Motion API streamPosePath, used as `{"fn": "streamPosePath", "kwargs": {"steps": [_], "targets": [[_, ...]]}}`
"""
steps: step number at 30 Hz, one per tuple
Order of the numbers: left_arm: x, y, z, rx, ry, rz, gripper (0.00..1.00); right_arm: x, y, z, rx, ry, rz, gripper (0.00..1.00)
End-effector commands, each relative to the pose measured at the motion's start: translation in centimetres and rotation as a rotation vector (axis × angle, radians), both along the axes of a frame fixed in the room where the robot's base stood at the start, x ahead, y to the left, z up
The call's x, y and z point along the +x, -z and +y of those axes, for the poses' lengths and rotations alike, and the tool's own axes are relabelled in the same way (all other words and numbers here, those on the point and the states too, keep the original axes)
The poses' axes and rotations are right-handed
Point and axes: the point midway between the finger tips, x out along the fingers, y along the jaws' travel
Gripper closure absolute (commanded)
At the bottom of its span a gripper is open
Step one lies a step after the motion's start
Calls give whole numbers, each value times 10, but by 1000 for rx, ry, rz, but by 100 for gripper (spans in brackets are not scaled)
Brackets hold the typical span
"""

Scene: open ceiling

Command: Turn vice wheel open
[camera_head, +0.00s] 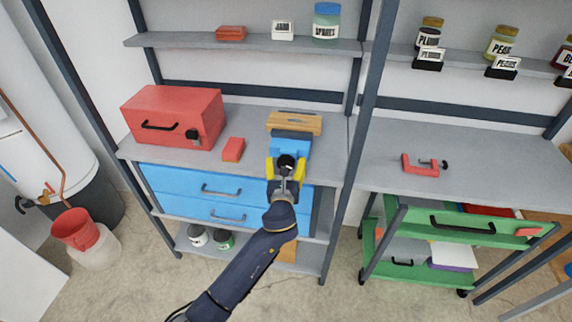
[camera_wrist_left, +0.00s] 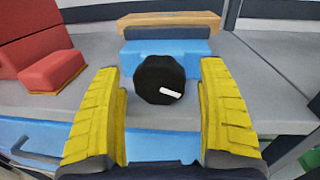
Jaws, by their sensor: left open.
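A blue vice (camera_head: 291,144) stands on the grey workbench, with a wooden plank (camera_head: 294,123) at its far side. Its black wheel (camera_wrist_left: 160,79) with a small white handle faces me in the left wrist view. My left gripper (camera_head: 286,168) has yellow fingers and is open. In the left wrist view its fingers (camera_wrist_left: 163,112) stand on either side of the wheel, with a gap on both sides. The blue vice body (camera_wrist_left: 200,58) and plank (camera_wrist_left: 168,20) show behind the wheel. My right gripper is not in view.
A red toolbox (camera_head: 172,115) and a small red block (camera_head: 233,149) sit left of the vice. Blue drawers (camera_head: 225,194) are below the bench. A shelf post (camera_head: 356,140) stands to the right. A red clamp (camera_head: 420,168) lies on the right-hand bench.

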Motion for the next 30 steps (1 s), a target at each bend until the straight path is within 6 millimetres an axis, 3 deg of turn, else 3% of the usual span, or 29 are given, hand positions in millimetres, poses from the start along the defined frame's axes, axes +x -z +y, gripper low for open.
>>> {"fn": "streamPosePath", "kwargs": {"steps": [8,23,30], "targets": [[0,0,0,0,0,0,25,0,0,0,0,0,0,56],[0,0,0,0,0,0,81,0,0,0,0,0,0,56],[0,0,0,-35,0,7,83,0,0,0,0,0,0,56]]}}
